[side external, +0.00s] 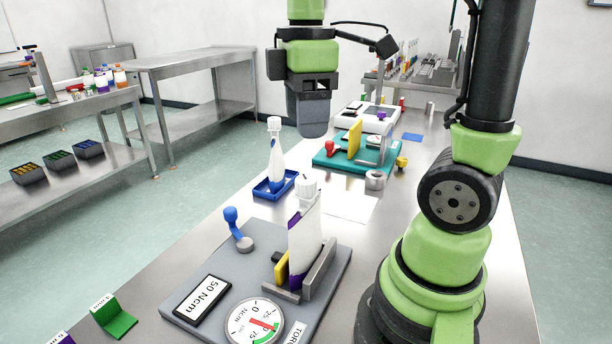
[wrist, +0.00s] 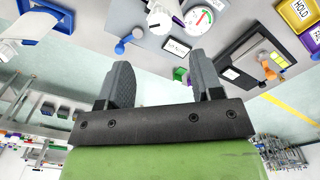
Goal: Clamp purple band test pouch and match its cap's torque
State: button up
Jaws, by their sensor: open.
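The purple band pouch (side external: 306,238) stands upright in the grey torque fixture (side external: 212,262), white ribbed cap (side external: 306,187) on top. It sits between a yellow clamp pad (side external: 284,268) and a grey wall (side external: 322,270); whether the pad presses it, I cannot tell. A blue ball-ended lever (side external: 232,220) rises from the fixture and also shows in the wrist view (wrist: 121,47). The round dial (side external: 255,322) has a red needle and a green arc; the sign (side external: 203,298) reads 50 Ncm. My gripper (side external: 309,118) is open and empty, above and beyond the fixture; its fingers show spread apart in the wrist view (wrist: 164,82).
A blue-marked pouch (side external: 276,158) stands in a blue tray (side external: 262,188) behind the fixture. A teal fixture (side external: 330,160) with a yellow plate stands farther back. A green card holder (side external: 113,318) is at the front left. Bare table lies along the fixture's left side.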

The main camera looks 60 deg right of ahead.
aim_at(306, 179)
jog(key=shift+f+n, duration=0.3)
jog(key=shift+f, duration=0.15)
notch_tip(306, 179, down, 9)
jog(key=shift+f, duration=0.1)
jog(key=c, duration=0.9)
jog(key=shift+c, duration=0.2)
